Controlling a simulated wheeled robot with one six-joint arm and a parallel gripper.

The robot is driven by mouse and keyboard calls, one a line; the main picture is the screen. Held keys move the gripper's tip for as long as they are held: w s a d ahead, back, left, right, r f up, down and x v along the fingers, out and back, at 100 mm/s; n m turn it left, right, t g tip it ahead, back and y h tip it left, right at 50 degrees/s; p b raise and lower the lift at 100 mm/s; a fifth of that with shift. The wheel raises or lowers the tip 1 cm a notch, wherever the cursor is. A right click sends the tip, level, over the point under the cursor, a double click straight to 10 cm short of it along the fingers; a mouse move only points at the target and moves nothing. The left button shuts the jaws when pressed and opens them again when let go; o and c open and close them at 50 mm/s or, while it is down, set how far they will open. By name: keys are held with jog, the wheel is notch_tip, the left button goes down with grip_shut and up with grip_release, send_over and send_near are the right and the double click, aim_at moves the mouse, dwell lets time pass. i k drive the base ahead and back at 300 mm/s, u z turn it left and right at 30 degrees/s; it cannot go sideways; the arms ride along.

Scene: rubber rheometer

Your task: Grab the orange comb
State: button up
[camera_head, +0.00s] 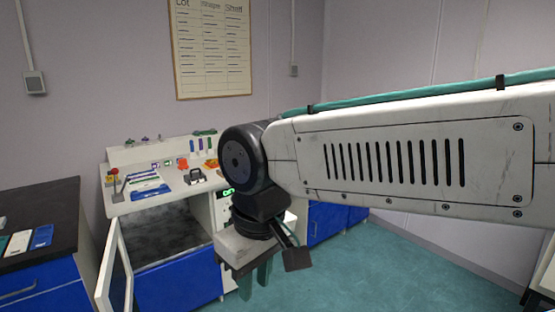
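On the white bench top, an orange item (211,163) lies partly hidden behind my arm's joint. A red-orange item (183,164) stands just to its left. Both are too small for me to tell which is the comb. My gripper (255,281) hangs down at the lower middle, in front of the bench and below its top, well apart from both items. Its two greenish fingers are apart, with nothing seen between them.
The bench (170,194) also holds a blue tray (150,190), a black-and-white device (194,177) and small tools. A cabinet door (113,270) stands open below. A dark-topped counter (45,215) is at left. Green floor (390,260) is clear at right.

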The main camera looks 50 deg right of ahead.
aim_at(216, 165)
jog(key=z, duration=0.9)
jog(key=i, duration=1.35)
jog(key=z, duration=0.65)
jog(key=i, duration=1.75)
jog(key=u, duration=0.35)
